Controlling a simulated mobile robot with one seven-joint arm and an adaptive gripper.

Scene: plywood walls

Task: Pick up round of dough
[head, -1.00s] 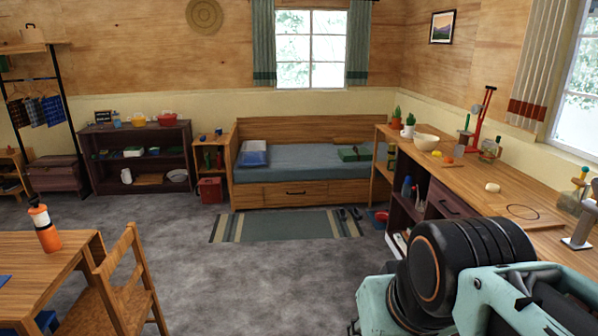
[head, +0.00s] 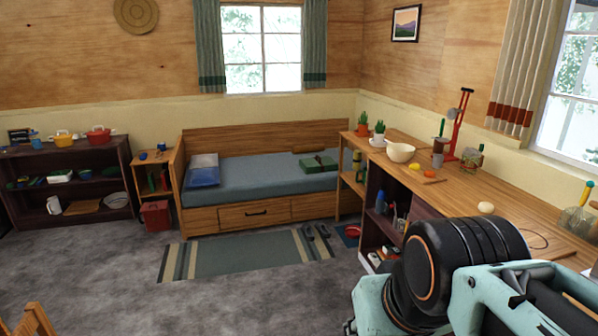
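A small pale round lump that looks like the round of dough (head: 486,208) sits on the long wooden counter along the right wall. It lies just left of a dark ring on the counter top. My arm fills the lower right of the head view, in front of the counter. My gripper's fingers are not visible, so I cannot see whether it is open or shut.
On the counter (head: 540,214) stand a white bowl (head: 401,152), a yellow item (head: 414,166), a red stand (head: 461,125) and a glass jar (head: 577,220). A bed (head: 260,180) and a striped rug (head: 245,254) are beyond.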

